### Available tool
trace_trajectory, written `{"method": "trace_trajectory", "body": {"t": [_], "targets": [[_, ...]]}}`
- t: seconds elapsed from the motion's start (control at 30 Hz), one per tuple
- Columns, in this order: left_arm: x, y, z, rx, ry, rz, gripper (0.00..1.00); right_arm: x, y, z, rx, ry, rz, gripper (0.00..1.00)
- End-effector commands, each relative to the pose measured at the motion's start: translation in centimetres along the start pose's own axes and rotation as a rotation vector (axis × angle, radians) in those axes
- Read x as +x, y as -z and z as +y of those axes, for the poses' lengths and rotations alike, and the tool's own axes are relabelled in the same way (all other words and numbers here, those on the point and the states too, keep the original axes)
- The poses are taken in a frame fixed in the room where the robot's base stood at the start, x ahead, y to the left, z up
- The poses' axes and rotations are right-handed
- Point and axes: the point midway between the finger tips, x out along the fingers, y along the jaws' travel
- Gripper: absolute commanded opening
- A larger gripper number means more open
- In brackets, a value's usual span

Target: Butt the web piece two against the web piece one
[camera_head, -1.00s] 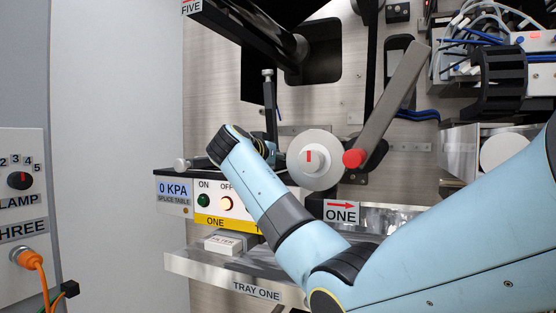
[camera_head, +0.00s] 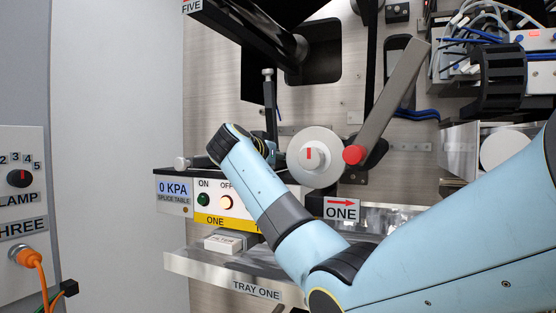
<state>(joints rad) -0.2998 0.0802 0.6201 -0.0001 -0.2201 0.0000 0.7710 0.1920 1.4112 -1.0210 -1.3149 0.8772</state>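The splice table (camera_head: 172,197) stands left of centre, its display reading 0 KPA. Much of its black top is hidden behind my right arm. I cannot make out web piece one or web piece two in this view. My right arm comes in from the right and reaches over the front of the splice table, its wrist at the table's far side. My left gripper is not in view.
A green ON button (camera_head: 204,200) and a lit OFF button (camera_head: 226,202) sit on the table's front. Tray one (camera_head: 205,268) juts out below, with a small white filter box (camera_head: 222,243) above it. A white roller (camera_head: 316,157) and a grey lever with a red knob (camera_head: 354,155) stand right of the wrist.

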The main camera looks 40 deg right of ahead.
Motion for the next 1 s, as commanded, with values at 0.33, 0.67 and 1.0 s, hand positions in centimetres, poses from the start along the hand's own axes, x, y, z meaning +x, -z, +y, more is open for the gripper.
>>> {"method": "trace_trajectory", "body": {"t": [0.33,0.67,1.0], "targets": [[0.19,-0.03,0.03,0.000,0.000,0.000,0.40,0.00,0.02,0.01,0.001,0.000,0.001,0.00],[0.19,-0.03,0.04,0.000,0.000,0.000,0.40,0.00,0.01,0.00,0.001,0.000,0.001,0.39],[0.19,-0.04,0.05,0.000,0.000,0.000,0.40,0.01,-0.04,0.00,0.000,0.000,0.000,0.58]]}}
